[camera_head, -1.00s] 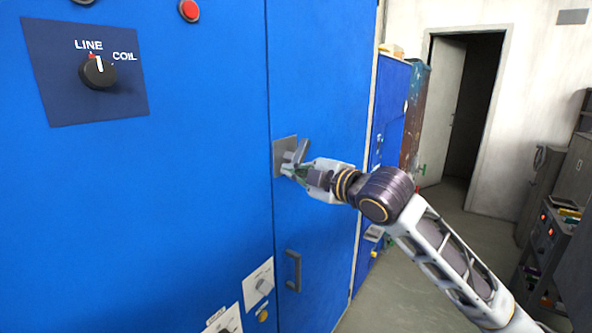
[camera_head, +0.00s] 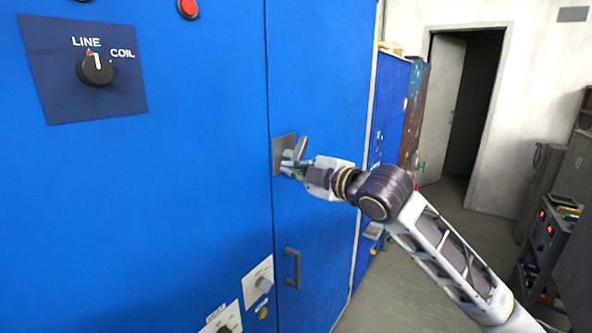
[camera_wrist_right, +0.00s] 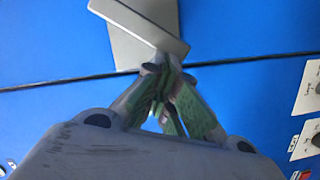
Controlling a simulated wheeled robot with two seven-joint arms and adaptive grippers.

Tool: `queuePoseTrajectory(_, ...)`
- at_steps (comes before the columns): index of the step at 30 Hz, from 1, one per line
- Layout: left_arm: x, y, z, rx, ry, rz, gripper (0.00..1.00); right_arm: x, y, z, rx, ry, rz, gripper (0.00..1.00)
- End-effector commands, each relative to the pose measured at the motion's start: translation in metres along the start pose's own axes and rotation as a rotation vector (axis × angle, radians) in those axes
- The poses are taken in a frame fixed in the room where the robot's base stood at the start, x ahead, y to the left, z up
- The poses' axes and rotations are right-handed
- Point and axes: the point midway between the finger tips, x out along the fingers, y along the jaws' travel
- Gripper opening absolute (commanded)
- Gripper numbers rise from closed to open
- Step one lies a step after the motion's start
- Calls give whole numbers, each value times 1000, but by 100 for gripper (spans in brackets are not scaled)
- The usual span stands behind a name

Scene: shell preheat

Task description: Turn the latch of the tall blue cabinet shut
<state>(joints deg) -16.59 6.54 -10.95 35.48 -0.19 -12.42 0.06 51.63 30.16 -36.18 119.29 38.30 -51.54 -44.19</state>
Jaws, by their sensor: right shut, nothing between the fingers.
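The tall blue cabinet (camera_head: 190,190) fills the left and middle of the head view. Its latch (camera_head: 300,149) is a grey handle on a grey square plate, beside the vertical door seam, and it looks tilted from upright. In the right wrist view the latch handle (camera_wrist_right: 140,22) is a flat grey bar lying aslant over its plate. My right gripper (camera_head: 287,170) is shut and empty, with its fingertips at the lower end of the handle. They look close to it or touching; I cannot tell which. The fingertips also show in the right wrist view (camera_wrist_right: 166,75). My left gripper is not in view.
A dark pull handle (camera_head: 292,269) sits below the latch. A LINE/COIL knob (camera_head: 96,69) and a red button (camera_head: 188,8) are on the left panel. White switch plates (camera_head: 258,283) are low down. Open floor and a doorway (camera_head: 470,110) lie to the right.

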Motion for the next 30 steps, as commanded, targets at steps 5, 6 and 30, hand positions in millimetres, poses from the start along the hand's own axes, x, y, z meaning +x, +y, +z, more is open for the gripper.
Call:
queuePoseTrajectory(5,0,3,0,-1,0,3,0,0,0,0,0,1,0,0)
queuePoseTrajectory(6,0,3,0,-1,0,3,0,0,0,0,0,1,1,0)
queuePoseTrajectory(30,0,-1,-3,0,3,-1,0,-40,0,1,-1,0,0,0)
